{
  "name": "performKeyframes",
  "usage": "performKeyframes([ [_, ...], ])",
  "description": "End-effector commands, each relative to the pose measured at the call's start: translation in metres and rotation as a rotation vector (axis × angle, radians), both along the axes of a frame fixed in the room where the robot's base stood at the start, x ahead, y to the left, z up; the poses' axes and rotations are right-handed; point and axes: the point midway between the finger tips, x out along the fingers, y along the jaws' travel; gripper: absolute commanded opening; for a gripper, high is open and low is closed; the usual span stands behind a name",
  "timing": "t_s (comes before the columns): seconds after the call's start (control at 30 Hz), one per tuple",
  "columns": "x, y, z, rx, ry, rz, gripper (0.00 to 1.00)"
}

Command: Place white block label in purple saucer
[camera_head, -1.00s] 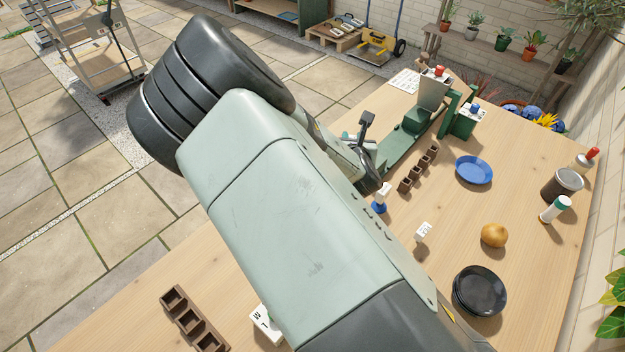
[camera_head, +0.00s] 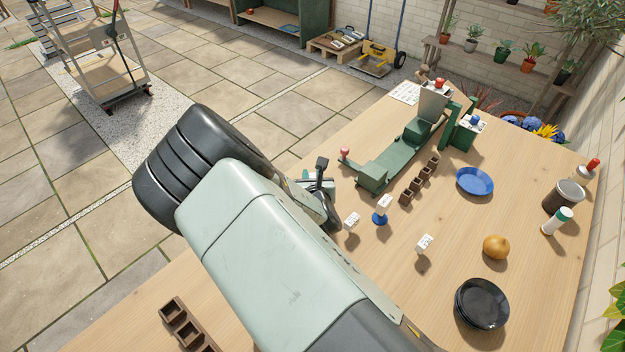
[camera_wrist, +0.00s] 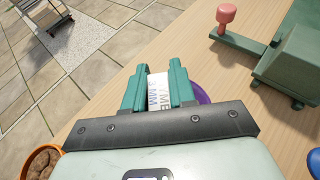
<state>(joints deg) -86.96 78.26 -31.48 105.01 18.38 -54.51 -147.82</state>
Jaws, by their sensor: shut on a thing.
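My gripper (camera_wrist: 156,78) is shut on a white block label (camera_wrist: 158,90) with printed letters, held between its green fingers in the wrist view. The purple saucer (camera_wrist: 202,95) shows only as a sliver of rim past the right finger; the finger and gripper body hide the rest. I cannot tell the height of the label above it. In the head view my arm covers the saucer and the held label, and only part of the wrist end shows.
Other white labels (camera_head: 351,222) (camera_head: 425,243) and one on a blue base (camera_head: 382,210) stand right of my arm. A green machine (camera_head: 405,155), blue saucer (camera_head: 474,181), dark saucers (camera_head: 482,302) and a round brown object (camera_head: 496,247) are farther right. An orange pot (camera_wrist: 42,161) is at lower left.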

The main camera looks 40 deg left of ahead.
Motion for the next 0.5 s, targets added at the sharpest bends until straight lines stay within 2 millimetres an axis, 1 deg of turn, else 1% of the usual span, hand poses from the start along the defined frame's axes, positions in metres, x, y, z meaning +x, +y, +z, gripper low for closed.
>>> performKeyframes([
  [0.03,0.0003,-0.0005,-0.0085,-0.001,0.000,-0.001,0.00],
  [0.1,0.0005,-0.0006,-0.0131,0.000,0.000,-0.002,0.00],
  [0.3,0.0003,-0.0003,-0.0126,0.000,0.000,-0.001,0.00],
  [0.43,0.0001,-0.0002,-0.0159,0.000,0.000,-0.001,0.00],
  [0.47,0.0001,-0.0001,-0.0157,0.000,0.000,0.000,0.28],
  [0.5,0.0001,-0.0001,-0.0154,0.000,0.000,-0.001,0.34],
])
